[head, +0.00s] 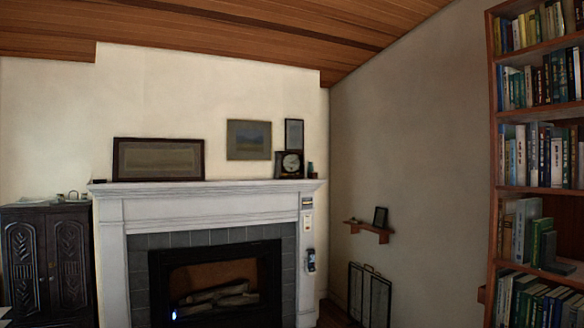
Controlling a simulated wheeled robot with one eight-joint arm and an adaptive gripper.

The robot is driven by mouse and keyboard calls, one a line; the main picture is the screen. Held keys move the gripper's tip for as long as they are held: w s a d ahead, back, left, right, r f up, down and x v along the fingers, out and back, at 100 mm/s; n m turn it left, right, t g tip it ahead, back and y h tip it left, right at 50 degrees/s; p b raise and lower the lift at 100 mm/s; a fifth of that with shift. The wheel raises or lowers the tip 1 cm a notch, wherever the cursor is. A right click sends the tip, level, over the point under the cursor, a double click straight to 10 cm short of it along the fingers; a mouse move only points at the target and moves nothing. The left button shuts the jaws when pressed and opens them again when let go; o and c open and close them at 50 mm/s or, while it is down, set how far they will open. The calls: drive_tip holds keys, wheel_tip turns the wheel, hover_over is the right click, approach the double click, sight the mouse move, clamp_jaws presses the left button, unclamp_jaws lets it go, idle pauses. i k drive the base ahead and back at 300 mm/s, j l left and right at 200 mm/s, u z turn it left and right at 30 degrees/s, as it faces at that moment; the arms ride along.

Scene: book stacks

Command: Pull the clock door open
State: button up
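A small dark clock (289,164) with a round pale face stands at the right end of the white mantel (230,187), in the middle of the head view. It is far off and small, so I cannot make out its door or whether that door is open or shut. My gripper does not show in the head view, so its place relative to the clock and its state are hidden.
Framed pictures (158,159) stand and hang around the mantel. A fireplace (215,290) is below it. A dark carved cabinet (48,262) is at the left. A small wall shelf (368,230) and a tall bookcase (495,150) are at the right.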

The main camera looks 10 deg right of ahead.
sight(304, 163)
drive_tip(key=i+l, duration=0.1)
drive_tip(key=i, duration=4.85)
drive_tip(key=l, duration=0.1)
